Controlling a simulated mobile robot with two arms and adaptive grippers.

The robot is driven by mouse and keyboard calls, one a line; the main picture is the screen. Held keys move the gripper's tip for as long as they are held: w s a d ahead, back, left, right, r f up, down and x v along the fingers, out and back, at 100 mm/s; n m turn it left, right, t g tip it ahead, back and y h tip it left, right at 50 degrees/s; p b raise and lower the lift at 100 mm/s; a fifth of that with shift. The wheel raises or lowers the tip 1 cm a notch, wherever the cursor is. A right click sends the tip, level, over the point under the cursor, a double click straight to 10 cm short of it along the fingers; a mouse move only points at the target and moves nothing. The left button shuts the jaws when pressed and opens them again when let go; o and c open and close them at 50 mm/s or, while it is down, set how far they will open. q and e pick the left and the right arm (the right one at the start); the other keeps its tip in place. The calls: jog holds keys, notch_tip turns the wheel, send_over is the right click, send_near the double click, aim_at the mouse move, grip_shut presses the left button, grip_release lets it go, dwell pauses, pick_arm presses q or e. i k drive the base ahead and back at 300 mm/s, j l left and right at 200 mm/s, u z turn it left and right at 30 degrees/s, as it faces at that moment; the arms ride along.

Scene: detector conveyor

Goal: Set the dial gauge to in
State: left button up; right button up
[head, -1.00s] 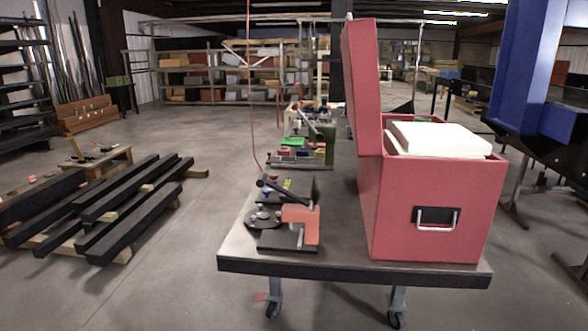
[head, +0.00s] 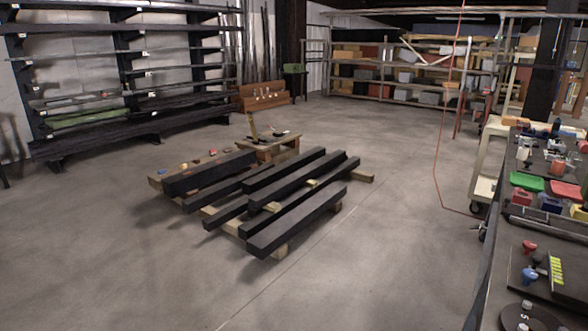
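I cannot make out a dial gauge in the head view. A dark-topped work table (head: 503,268) runs along the right edge and is cut off by the frame. On it are a black disc (head: 528,315) at the bottom corner and a dark plate with a yellow strip (head: 556,272). A small red piece (head: 529,247) and a small blue piece (head: 529,274) are beside the strip. Neither of my grippers shows.
Black beams (head: 300,215) lie on timbers on the floor in the middle. A low wooden bench (head: 268,147) stands behind them. Shelving (head: 410,75) lines the back, and racks (head: 130,85) the left. The foreground floor is clear.

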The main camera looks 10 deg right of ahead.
aim_at(550, 157)
jog(key=i+j+z, duration=0.1)
jog(key=i, duration=0.45)
jog(key=i+j+z, duration=0.1)
jog(key=i, duration=0.5)
jog(key=i+l+z, duration=0.1)
jog(key=i+z, duration=0.25)
jog(key=i, duration=0.25)
jog(key=i+j+z, duration=0.1)
jog(key=i+z, duration=0.3)
jog(key=i, duration=0.25)
jog(key=i+z, duration=0.2)
jog(key=i, duration=0.25)
jog(key=i+j+z, duration=0.1)
jog(key=i+z, duration=0.15)
jog(key=i, duration=0.15)
jog(key=i+j+z, duration=0.2)
jog(key=i, duration=0.2)
